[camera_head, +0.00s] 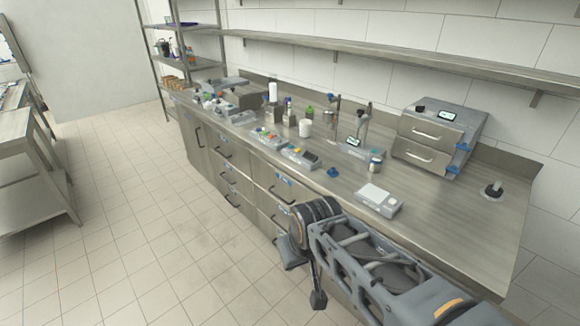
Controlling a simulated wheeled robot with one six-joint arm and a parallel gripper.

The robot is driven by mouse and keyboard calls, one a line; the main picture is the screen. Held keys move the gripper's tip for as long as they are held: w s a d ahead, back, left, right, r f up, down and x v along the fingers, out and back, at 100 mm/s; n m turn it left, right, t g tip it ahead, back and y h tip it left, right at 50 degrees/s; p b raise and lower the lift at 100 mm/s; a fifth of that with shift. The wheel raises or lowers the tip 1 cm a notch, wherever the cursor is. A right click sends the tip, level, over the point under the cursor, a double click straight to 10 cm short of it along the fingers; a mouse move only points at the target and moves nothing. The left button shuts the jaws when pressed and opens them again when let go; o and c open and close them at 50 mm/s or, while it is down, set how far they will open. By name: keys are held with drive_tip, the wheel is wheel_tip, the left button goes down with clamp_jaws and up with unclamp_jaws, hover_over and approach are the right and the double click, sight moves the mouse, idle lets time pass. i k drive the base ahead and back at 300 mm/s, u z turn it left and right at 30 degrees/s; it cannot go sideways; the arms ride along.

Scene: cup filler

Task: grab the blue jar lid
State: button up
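A small blue piece (332,173), which looks like a lid, lies on the steel counter left of the white-topped scale. A small jar (375,164) with a dark blue top stands to its right, behind the scale. I cannot tell for sure which of the two is the blue jar lid. My gripper (303,280) hangs in front of the counter's front edge, over the drawer side, clear of both. Its two dark tips show apart with nothing seen between them.
The scale (379,200) sits near the front edge. Trays of small coloured parts (300,155), bottles and a white container (305,127) crowd the counter's left. A grey two-drawer unit (437,135) stands at the back right. The counter's right front is bare.

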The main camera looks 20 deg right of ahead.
sight(332, 173)
drive_tip(key=u, duration=0.35)
drive_tip(key=i, duration=1.3)
drive_tip(key=z, duration=0.2)
